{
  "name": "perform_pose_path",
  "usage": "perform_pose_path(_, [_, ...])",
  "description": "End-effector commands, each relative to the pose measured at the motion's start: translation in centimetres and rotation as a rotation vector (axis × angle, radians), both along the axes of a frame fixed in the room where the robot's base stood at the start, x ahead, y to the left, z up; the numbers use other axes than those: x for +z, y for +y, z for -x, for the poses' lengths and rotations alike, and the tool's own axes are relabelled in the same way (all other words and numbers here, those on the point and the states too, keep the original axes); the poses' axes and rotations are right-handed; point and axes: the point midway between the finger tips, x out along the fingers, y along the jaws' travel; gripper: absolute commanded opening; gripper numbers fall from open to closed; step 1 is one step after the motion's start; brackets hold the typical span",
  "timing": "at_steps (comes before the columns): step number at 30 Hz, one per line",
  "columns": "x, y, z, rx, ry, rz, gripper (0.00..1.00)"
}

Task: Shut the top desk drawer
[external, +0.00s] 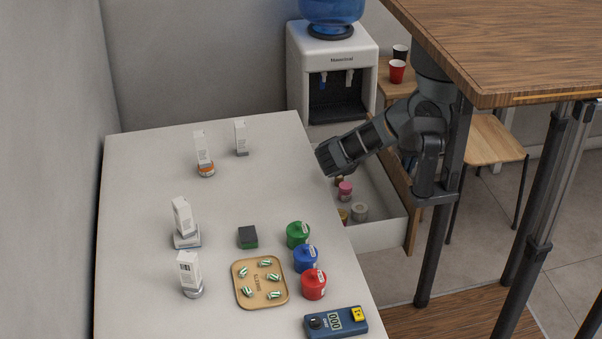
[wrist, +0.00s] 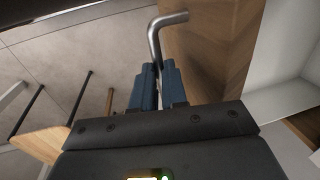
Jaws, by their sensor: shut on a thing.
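The open desk drawer (external: 376,236) sticks out from the right side of the white desk (external: 150,300) in the external view, with small jars inside. Its wooden front (external: 411,232) faces right, partly hidden by my arm. In the wrist view the brown wooden front (wrist: 205,60) and the white drawer side (wrist: 285,102) show. A bent metal handle (wrist: 155,38) rises beyond my gripper (wrist: 158,70). The blue fingers are close together, shut on the handle. In the external view my fingertips cannot be made out.
Bottles, coloured jars (external: 305,258) and a tan tray (external: 260,283) stand on the desk. A wooden table (external: 520,50) overhangs at the right. A water cooler (external: 332,60) and a wooden stool (external: 482,145) stand behind. Open floor lies right of the drawer.

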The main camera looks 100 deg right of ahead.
Motion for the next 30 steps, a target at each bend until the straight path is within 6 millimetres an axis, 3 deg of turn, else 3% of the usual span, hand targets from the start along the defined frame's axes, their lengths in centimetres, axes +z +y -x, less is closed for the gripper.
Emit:
perform_pose_path(8, [0.2, 0.0, -5.7, 0.009, -0.001, 0.0, 0.0])
perform_pose_path(21, [0.1, 0.1, -17.1, 0.008, -0.003, 0.0, 0.0])
perform_pose_path(30, [0.1, 0.0, -21.7, 0.003, -0.003, 0.0, 0.0])
